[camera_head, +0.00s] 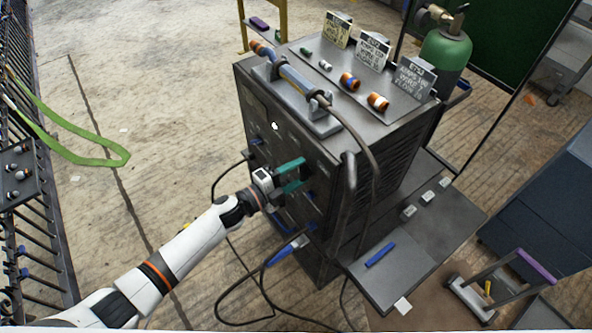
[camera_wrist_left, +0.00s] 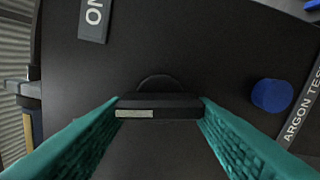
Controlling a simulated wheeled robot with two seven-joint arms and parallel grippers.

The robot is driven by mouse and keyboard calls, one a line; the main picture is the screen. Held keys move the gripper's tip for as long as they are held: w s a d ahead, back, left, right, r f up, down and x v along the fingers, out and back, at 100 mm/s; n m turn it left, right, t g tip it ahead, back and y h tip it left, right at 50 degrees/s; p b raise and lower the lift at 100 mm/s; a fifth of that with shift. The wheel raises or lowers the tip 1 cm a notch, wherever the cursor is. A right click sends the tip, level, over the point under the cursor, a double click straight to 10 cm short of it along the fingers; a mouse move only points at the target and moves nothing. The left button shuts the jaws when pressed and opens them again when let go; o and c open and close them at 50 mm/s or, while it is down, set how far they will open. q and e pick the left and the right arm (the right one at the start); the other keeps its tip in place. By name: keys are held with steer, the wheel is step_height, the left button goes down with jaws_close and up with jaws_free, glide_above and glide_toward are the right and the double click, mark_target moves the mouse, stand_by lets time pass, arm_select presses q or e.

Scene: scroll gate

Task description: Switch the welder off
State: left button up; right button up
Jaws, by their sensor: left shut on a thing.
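The welder (camera_head: 262,105) is a dark metal cabinet in the middle of the head view. My left gripper (camera_head: 300,172) reaches its front panel from the left, and its teal fingers cover the part there. In the left wrist view, a black switch knob (camera_wrist_left: 175,101) with a pale mark near its left end lies between my two teal fingers (camera_wrist_left: 160,112), which are shut on its ends. An "ON" label (camera_wrist_left: 94,18) is at the upper left of the knob. No "OFF" label shows. My right gripper is not in view.
A blue button (camera_wrist_left: 271,95) and an "ARGON TEST" label (camera_wrist_left: 305,105) are right of the knob. A torch (camera_head: 297,80) lies on the welder, its cable hanging down the side. A green cylinder (camera_head: 446,55) stands behind. Cables (camera_head: 240,275) hang below my arm.

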arm_select(q)
steer(key=n+p, duration=0.1)
steer(key=n, duration=0.4)
steer(key=shift+f, duration=0.2)
steer(key=shift+s+n, duration=0.1)
steer(key=shift+n, duration=0.2)
steer(key=o, duration=1)
steer(key=shift+b+v, duration=1.05)
steer(key=shift+v, duration=4.95)
